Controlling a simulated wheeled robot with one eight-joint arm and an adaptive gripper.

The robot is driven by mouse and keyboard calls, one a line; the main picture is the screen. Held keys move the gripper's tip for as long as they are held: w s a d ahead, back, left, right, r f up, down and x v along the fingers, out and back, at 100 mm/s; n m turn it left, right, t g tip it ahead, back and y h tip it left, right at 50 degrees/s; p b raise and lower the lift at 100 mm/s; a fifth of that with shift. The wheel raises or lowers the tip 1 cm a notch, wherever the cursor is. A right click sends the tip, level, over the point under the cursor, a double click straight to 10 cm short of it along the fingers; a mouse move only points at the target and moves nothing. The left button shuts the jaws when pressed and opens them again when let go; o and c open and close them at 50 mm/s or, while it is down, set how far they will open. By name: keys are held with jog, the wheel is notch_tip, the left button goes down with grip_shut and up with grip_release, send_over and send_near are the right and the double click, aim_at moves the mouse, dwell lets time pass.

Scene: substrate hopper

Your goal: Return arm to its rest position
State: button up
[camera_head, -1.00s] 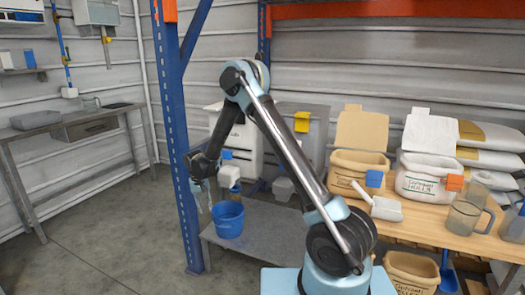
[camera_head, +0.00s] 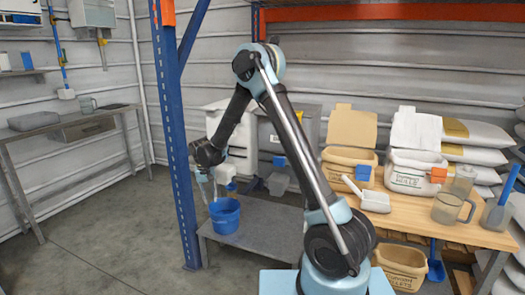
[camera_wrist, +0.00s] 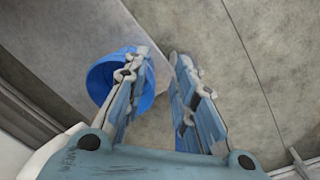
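My arm rises from its base in the head view, bends at a high elbow and slopes down to the left. My gripper (camera_head: 208,188) hangs pointing down at the blue bucket (camera_head: 225,217), just above its rim or in front of it. In the wrist view my gripper (camera_wrist: 160,57) has its two fingers apart, with bare grey surface between the tips. The blue bucket (camera_wrist: 103,80) is partly hidden behind the left finger there. I cannot tell whether the finger touches it. I see nothing held.
The bucket stands on a low grey table (camera_head: 270,222) beside a blue rack post (camera_head: 174,130). A wooden bench (camera_head: 415,215) at right carries bins, a white scoop (camera_head: 375,201) and a clear jug (camera_head: 447,207). Open floor (camera_head: 110,250) lies at left.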

jog(key=s+d+r+m, duration=0.1)
jog(key=s+d+r, duration=0.4)
jog(key=d+r, duration=0.6)
jog(key=s+d+r, duration=0.4)
jog(key=d+r, duration=0.4)
jog(key=d, duration=0.8)
jog(key=s+d+m+t, duration=0.1)
jog(key=s+d, duration=0.9)
jog(key=s, duration=0.1)
jog(key=s+d+f, duration=0.2)
jog(key=s+d, duration=0.1)
jog(key=s, duration=0.3)
jog(key=s+d+f+m, duration=0.1)
jog(key=s+d+f, duration=0.2)
jog(key=s, duration=0.4)
jog(key=shift+s+d+f+t+y, duration=0.2)
jog(key=shift+d+f+t+y, duration=0.05)
jog(key=shift+d+t+y, duration=0.15)
